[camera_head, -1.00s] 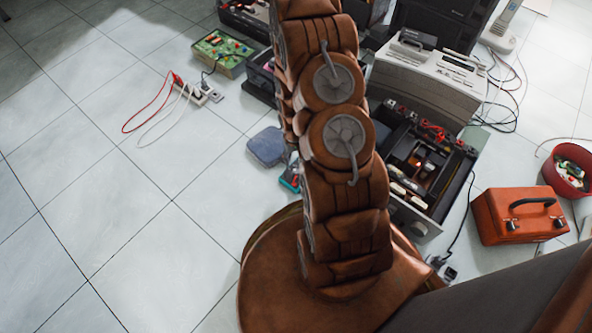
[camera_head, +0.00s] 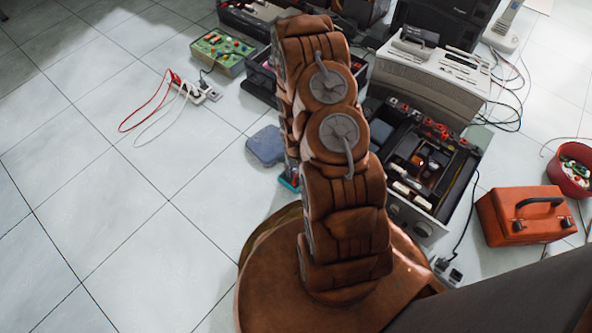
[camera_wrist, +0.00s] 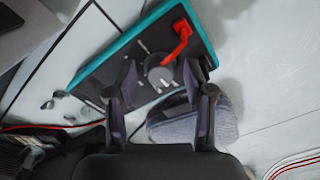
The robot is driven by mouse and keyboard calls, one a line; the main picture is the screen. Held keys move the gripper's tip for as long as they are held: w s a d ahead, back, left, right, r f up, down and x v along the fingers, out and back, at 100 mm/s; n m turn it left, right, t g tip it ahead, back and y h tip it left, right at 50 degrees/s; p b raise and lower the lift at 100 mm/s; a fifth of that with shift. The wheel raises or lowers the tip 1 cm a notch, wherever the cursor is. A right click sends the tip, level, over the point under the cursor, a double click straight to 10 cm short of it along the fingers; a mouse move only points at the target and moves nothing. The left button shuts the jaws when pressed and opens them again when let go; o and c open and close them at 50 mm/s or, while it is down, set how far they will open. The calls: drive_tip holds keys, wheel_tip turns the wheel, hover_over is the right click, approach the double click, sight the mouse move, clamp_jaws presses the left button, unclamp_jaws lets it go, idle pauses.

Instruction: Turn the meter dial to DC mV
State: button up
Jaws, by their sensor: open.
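The meter (camera_wrist: 97,70), a dark panel with a teal rim, lies on the tiled floor in the upper middle of the wrist view. Its round grey dial (camera_wrist: 159,72) sits near the middle, with small white marks to its left. My gripper (camera_wrist: 160,76) is open, with one finger on each side of the dial. I cannot tell whether the fingers touch it. In the head view only a small teal part of the meter (camera_head: 287,184) shows, beside my arm; the gripper is hidden there.
A blue-grey pouch (camera_head: 266,146) lies close to the meter. A power strip (camera_head: 195,92) with cables lies left.

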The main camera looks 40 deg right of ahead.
clamp_jaws()
idle(0.4)
drive_tip(key=shift+r+m+p, duration=0.15)
drive_tip(key=shift+m+p, duration=0.15)
drive_tip(key=shift+p, duration=0.2)
drive_tip(key=m+p, duration=0.2)
drive_tip(key=p, duration=0.1)
drive_tip(key=shift+r+m, duration=0.2)
drive_tip(key=shift+m, duration=0.1)
drive_tip(key=m+p, duration=0.4)
drive_tip(key=p, duration=0.1)
drive_tip(key=shift+f+m, duration=0.1)
drive_tip(key=shift+m, duration=0.2)
drive_tip(key=m+p, duration=0.1)
drive_tip(key=m, duration=0.3)
drive_tip(key=shift+a+f+m+p, duration=0.1)
drive_tip(key=shift+f+m+p, duration=0.05)
drive_tip(key=shift+m+p, duration=0.2)
drive_tip(key=m, duration=0.5)
drive_tip(key=shift+w+p, duration=0.1)
drive_tip(key=shift+p, duration=0.2)
drive_tip(key=shift+m, duration=0.25)
